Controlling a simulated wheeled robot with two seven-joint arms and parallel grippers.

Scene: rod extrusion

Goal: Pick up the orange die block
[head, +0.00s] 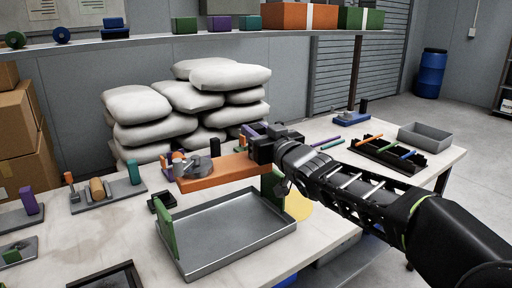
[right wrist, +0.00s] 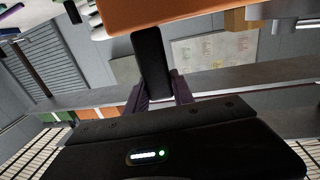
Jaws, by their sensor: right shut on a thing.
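The orange die block (head: 228,168) is a long flat slab behind the metal tray in the head view. A grey round metal part (head: 196,168) shows at its left end. My right gripper (head: 262,152) reaches in from the right and is shut on the block's right end. In the right wrist view, the orange block (right wrist: 200,12) fills the top edge, against a black finger (right wrist: 150,60). The far finger and the exact contact are hidden. I cannot tell how far the block is above the table. My left gripper is not in view.
A grey metal tray (head: 222,262) with green upright end pieces stands in front of the block. A black rack with coloured rods (head: 385,152) and a grey bin (head: 427,137) lie at right. White sacks (head: 140,133) are stacked behind the table.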

